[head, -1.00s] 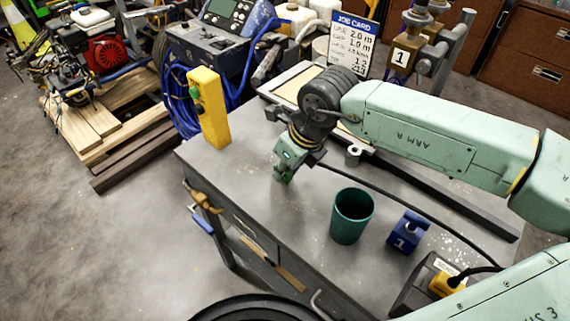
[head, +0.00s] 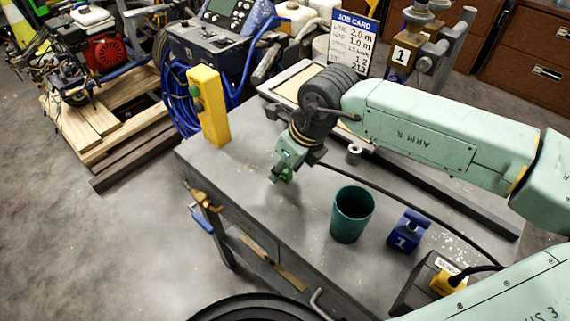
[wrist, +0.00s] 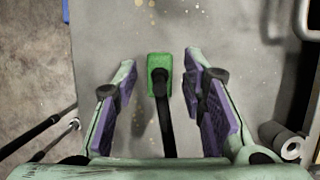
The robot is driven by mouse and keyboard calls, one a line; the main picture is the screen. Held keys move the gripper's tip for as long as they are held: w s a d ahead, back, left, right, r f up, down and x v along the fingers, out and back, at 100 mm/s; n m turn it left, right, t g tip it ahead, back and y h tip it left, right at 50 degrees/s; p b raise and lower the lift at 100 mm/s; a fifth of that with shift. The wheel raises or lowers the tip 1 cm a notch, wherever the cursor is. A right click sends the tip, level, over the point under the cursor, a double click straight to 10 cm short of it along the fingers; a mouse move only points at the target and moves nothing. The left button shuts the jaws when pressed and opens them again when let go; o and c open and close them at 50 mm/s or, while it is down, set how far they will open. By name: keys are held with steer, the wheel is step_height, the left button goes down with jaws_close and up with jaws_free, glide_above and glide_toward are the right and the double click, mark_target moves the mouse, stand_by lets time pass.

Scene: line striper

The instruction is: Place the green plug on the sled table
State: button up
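The green plug (wrist: 159,66) is between my gripper's fingers in the wrist view, with a gap on each side. A black lead or stem runs from it toward the palm. In the head view the plug (head: 288,175) shows as a small green piece at my gripper (head: 281,175), low over the grey table (head: 240,185). My gripper is open, its purple pads apart from the plug. The plug appears to be on the grey table top, but its underside is hidden. I cannot tell for certain whether this grey table is the sled table.
A teal cup (head: 352,215), a blue block marked 1 (head: 407,231) and a yellow post with buttons (head: 209,107) stand on the table. A dark cable crosses behind the cup. A small grey cylinder (head: 354,152) is right of my gripper. The table's left front is clear.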

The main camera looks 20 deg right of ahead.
steer(key=b+v, duration=0.1)
steer(key=v, duration=1.1)
steer(key=shift+b, duration=0.4)
